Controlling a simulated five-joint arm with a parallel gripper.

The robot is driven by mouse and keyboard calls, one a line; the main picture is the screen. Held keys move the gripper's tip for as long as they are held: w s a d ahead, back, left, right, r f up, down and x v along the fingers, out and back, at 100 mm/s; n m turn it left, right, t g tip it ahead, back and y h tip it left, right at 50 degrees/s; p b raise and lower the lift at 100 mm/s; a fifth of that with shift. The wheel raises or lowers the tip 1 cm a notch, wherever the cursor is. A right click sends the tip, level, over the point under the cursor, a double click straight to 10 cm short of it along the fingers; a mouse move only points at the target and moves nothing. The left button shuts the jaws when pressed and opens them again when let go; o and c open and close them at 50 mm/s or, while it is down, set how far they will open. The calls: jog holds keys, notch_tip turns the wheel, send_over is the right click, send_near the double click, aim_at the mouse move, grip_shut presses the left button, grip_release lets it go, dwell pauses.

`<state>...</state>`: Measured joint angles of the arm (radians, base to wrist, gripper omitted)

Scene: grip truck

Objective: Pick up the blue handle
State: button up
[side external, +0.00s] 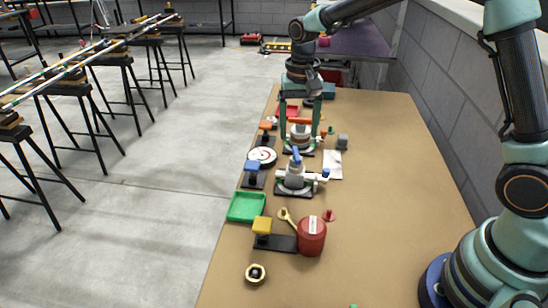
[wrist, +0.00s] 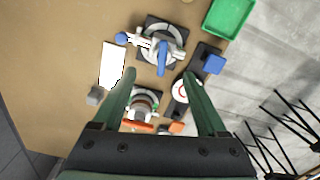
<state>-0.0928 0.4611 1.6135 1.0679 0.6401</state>
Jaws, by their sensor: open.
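A white valve (side external: 296,175) on a black base stands mid-table. A blue handle (side external: 296,154) sits on its top, and a blue knob (side external: 325,173) is on its side. In the wrist view the blue handle (wrist: 162,58) lies beyond my fingertips, roughly centred between them. My gripper (side external: 299,136) is open and empty, with its two green fingers pointing down. It appears behind the blue-handled valve in the side view, over a second valve (wrist: 142,103) with an orange handle (wrist: 138,127). I cannot tell whether the fingers touch that second valve.
A blue block (side external: 252,166) on a dark base and a round white gauge (side external: 262,156) stand on the left. A green tray (side external: 246,207), a yellow block (side external: 262,225) and a red canister (side external: 311,237) are nearer. A white sheet (side external: 333,165) and grey block (side external: 342,142) lie right. The table's right side is clear.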

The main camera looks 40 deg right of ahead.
aim_at(296, 153)
jog(key=shift+a+f, duration=0.2)
jog(key=shift+f, duration=3.65)
grip_shut()
